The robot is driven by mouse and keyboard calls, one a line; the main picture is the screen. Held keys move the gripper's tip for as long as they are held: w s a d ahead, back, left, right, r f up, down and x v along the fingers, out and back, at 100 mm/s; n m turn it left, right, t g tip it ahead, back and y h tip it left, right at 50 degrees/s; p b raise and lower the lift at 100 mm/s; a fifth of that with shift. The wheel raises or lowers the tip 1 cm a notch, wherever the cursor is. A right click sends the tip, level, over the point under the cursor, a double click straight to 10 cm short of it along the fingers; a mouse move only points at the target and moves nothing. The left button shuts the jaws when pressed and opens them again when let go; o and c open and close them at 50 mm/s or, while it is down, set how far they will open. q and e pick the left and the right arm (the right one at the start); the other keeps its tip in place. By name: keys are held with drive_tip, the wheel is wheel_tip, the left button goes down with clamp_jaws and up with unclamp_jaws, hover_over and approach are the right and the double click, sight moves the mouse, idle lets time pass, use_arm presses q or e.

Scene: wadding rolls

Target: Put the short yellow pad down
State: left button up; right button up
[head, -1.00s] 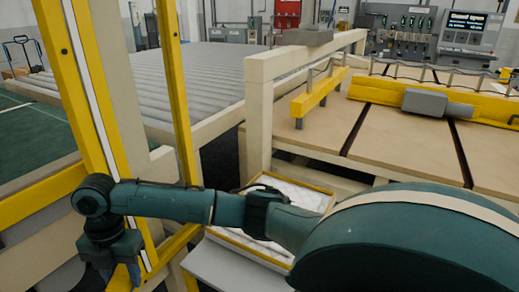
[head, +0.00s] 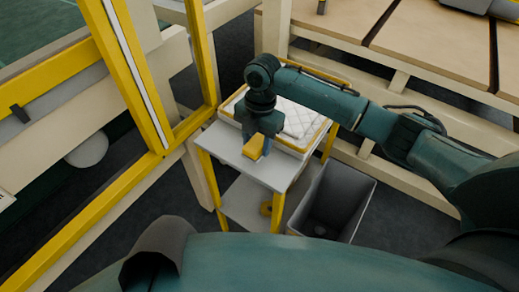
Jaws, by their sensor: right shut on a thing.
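My right gripper (head: 260,146) points down over the near part of a small grey-topped stand (head: 237,168) in the head view. It is shut on the short yellow pad (head: 253,147), which shows as a small yellow block between and below the blue fingers. The pad is over the grey top; I cannot tell whether it touches it. The gripper hides part of the pad. My left gripper is not in view.
A yellow-rimmed tray (head: 229,108) with white quilted pads (head: 298,122) sits just behind the gripper. An open grey bin (head: 345,200) stands right of the stand. A yellow piece (head: 266,208) is at the lower shelf. A yellow post frame (head: 140,75) rises at left.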

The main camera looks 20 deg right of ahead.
sight(257, 151)
drive_tip(key=shift+f, duration=1.9)
drive_tip(key=shift+f, duration=0.1)
drive_tip(key=o, duration=1)
